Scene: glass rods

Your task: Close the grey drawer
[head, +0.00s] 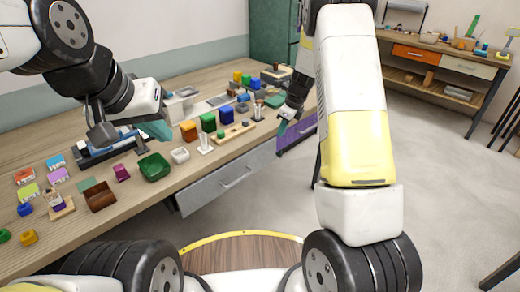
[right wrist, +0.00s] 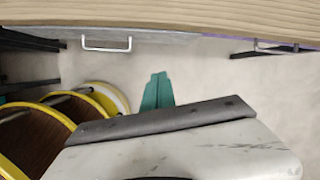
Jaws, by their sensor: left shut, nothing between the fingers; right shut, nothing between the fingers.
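The grey drawer (head: 228,180) is under the wooden table's front edge, with a pale bar handle on its front. No inside of it shows, and its front looks close to flush with the table edge. In the right wrist view its handle (right wrist: 106,42) shows at the upper left. My right gripper (head: 283,127) is shut and empty, by the table's front edge near the drawer's right end. Its teal fingertips (right wrist: 158,90) are together and look apart from the drawer front. My left gripper (head: 158,130) is shut and empty above the tabletop.
A purple drawer (head: 297,135) is right of the grey one. The table (head: 120,213) carries several coloured blocks, a green bin (head: 154,166), a brown bin (head: 100,196) and small stands. Open floor lies in front. A second bench (head: 440,62) stands at the back right.

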